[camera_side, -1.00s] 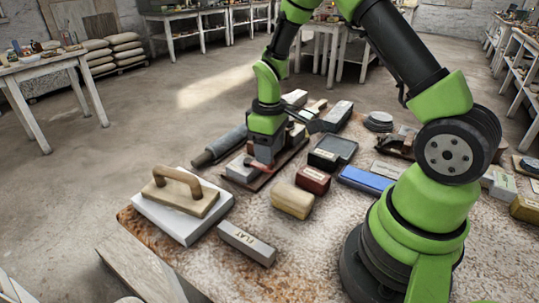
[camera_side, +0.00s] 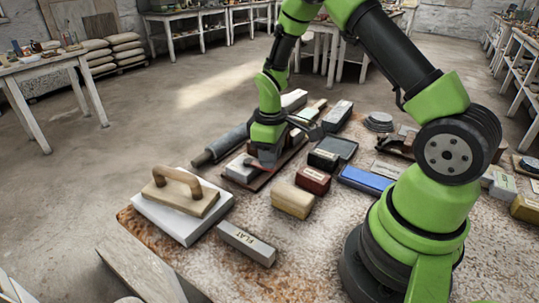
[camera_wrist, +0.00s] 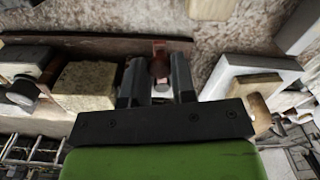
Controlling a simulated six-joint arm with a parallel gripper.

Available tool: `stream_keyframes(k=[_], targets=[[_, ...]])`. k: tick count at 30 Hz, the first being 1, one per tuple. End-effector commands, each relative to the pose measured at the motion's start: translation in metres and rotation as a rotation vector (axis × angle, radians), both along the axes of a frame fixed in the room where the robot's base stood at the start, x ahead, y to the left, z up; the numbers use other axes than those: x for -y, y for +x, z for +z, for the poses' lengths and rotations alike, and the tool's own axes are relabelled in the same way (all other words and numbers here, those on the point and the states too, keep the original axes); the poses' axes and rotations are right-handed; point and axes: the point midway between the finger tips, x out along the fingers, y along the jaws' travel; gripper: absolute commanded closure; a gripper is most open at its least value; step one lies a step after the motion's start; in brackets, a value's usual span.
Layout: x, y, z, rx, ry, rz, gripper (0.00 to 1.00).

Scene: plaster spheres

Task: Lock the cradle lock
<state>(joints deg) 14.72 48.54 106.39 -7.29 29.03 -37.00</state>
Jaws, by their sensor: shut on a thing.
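The cradle (camera_side: 257,184) is a long reddish-brown base on the near left part of the table; its edge shows as a brown board in the wrist view (camera_wrist: 100,45). My gripper (camera_side: 267,160) points down over the cradle in the side view and is shut on the lock piece. The gripper hides the lock in the side view. A pale block (camera_side: 239,169) sits on the cradle beside the gripper.
A wooden-handled float (camera_side: 180,192) rests on a white slab at left. A grey bar marked FLAT (camera_side: 246,243), a tan block (camera_side: 291,200) and a dark red block (camera_side: 313,179) lie near the cradle. A grey roller (camera_side: 220,146) lies behind it.

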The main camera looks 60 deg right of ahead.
Motion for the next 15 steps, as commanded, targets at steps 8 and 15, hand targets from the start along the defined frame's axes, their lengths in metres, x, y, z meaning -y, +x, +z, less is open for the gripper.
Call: stream_keyframes(k=[8, 15], targets=[[0.0106, 0.0023, 0.0004, 0.001, -0.001, 0.166, 1.00], [0.0107, 0.0023, 0.0004, 0.001, -0.001, 0.171, 1.00]])
